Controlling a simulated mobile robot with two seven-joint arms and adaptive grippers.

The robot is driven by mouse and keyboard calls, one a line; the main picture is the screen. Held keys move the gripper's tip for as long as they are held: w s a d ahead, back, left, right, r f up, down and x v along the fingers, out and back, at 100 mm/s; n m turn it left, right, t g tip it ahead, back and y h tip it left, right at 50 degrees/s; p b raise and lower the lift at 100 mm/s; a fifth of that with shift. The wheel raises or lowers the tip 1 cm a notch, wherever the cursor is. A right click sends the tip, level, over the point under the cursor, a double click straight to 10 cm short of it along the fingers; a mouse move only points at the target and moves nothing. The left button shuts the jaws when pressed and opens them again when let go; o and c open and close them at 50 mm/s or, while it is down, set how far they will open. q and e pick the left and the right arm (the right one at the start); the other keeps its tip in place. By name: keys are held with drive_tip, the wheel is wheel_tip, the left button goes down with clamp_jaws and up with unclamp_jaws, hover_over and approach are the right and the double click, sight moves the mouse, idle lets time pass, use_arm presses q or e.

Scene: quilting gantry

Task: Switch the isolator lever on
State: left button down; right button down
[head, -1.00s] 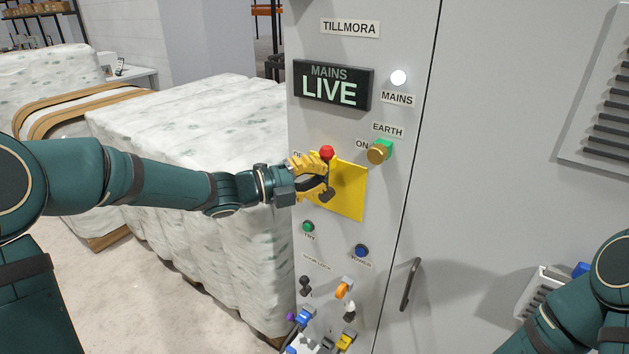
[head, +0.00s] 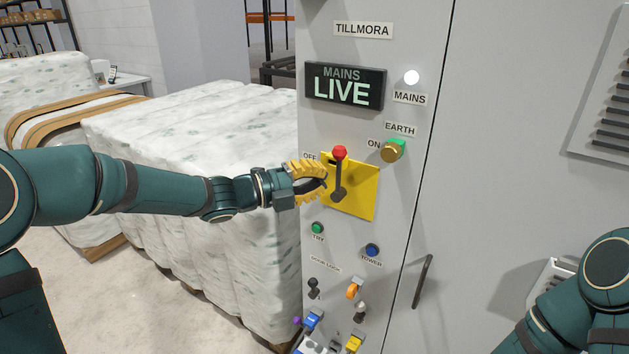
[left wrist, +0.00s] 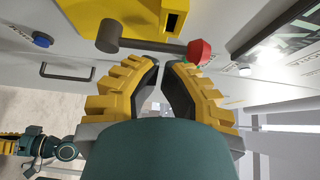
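The isolator lever (head: 340,178) has a red knob and a dark shaft on a yellow plate (head: 364,202). It points up, its knob between the OFF label (head: 310,156) and the ON label (head: 374,143). In the left wrist view its red knob (left wrist: 200,52) and shaft lie just beyond my fingertips. My left gripper (head: 326,182) is just left of the shaft, with nothing between its fingers. A narrow gap shows between the tips in the left wrist view (left wrist: 168,64). Whether a finger touches the lever is unclear.
The lit MAINS LIVE sign (head: 345,86) and white lamp (head: 411,77) are above. The brass-coloured EARTH knob (head: 392,152) is at upper right. Green (head: 317,228) and blue (head: 372,250) buttons sit below. Wrapped mattresses (head: 200,130) stand left of the cabinet.

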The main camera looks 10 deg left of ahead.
use_arm(q)
drive_tip(key=v, duration=1.1)
drive_tip(key=w+d+f+n+y, duration=0.1)
drive_tip(key=d+f+n+y, duration=0.25)
drive_tip(key=f+n, duration=0.85)
drive_tip(key=d+f+n+y, duration=0.35)
drive_tip(key=f+n, duration=0.55)
drive_tip(key=f, duration=0.6)
drive_tip(key=s+d+f+n+g+y, duration=0.1)
drive_tip(key=s+f+n+g, duration=0.3)
drive_tip(key=s+f, duration=0.4)
drive_tip(key=s+d+f+n+g+y, duration=0.2)
drive_tip(key=s+f+n+g, duration=0.2)
drive_tip(key=s+f, duration=0.4)
drive_tip(key=shift+s+d+f+n+g+y, duration=0.35)
drive_tip(key=shift+s+n, duration=0.55)
drive_tip(key=shift+s, duration=0.35)
